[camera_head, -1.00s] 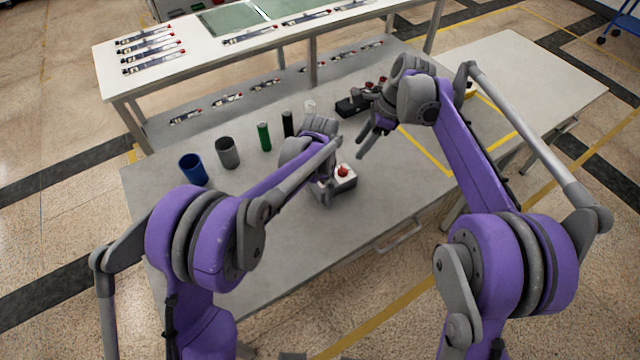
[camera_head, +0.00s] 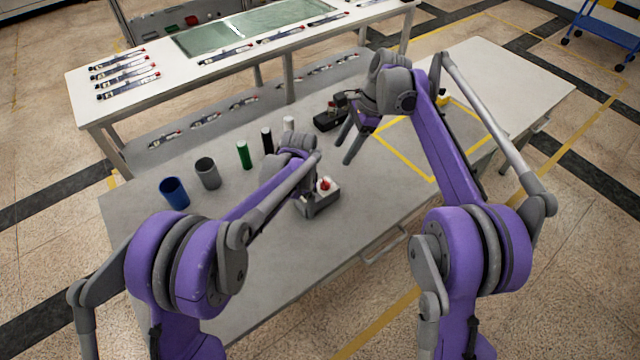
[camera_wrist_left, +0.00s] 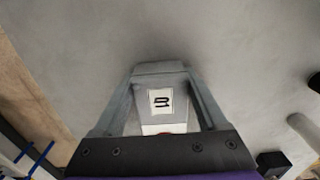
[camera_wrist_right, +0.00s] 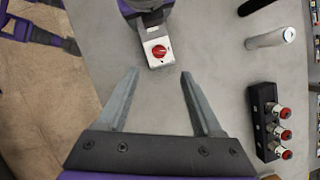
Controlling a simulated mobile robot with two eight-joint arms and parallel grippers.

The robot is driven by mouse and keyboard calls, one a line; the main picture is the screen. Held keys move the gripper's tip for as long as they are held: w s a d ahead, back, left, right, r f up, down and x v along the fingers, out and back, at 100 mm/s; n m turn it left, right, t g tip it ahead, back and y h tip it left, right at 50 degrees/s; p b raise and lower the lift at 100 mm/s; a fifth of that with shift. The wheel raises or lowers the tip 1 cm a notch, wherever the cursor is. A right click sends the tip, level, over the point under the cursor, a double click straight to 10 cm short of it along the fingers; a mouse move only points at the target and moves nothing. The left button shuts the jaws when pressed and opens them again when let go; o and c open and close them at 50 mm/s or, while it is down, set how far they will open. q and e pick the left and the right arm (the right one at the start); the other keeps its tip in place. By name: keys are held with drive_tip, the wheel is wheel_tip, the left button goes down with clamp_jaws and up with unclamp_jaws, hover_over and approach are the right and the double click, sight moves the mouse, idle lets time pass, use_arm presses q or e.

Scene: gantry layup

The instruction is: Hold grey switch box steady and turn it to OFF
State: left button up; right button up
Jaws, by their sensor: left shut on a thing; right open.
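The grey switch box (camera_head: 319,204) stands on the grey table, with a red knob on its pale face. It also shows in the right wrist view (camera_wrist_right: 154,50), the knob (camera_wrist_right: 159,51) facing the camera. My left gripper (camera_head: 304,203) is shut on the box, one finger on each side. In the left wrist view the box (camera_wrist_left: 161,78) with a white label sits between the fingers (camera_wrist_left: 165,100). My right gripper (camera_head: 350,145) is open and empty above the table, to the right of and behind the box. In the right wrist view its fingers (camera_wrist_right: 158,90) point toward the box with a gap between.
A blue cup (camera_head: 174,193), a grey cup (camera_head: 208,173), and green (camera_head: 244,155), black (camera_head: 267,140) and white cylinders stand left and behind. A black block with red-capped fittings (camera_wrist_right: 270,122) is near my right gripper. A yellow-taped square (camera_head: 432,181) lies right.

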sight(326, 182)
drive_tip(key=shift+n, duration=0.3)
drive_tip(key=x, duration=1.1)
drive_tip(key=shift+s+a+f, duration=0.1)
drive_tip(key=shift+s+f, duration=0.05)
drive_tip(key=shift+f, duration=0.1)
clamp_jaws()
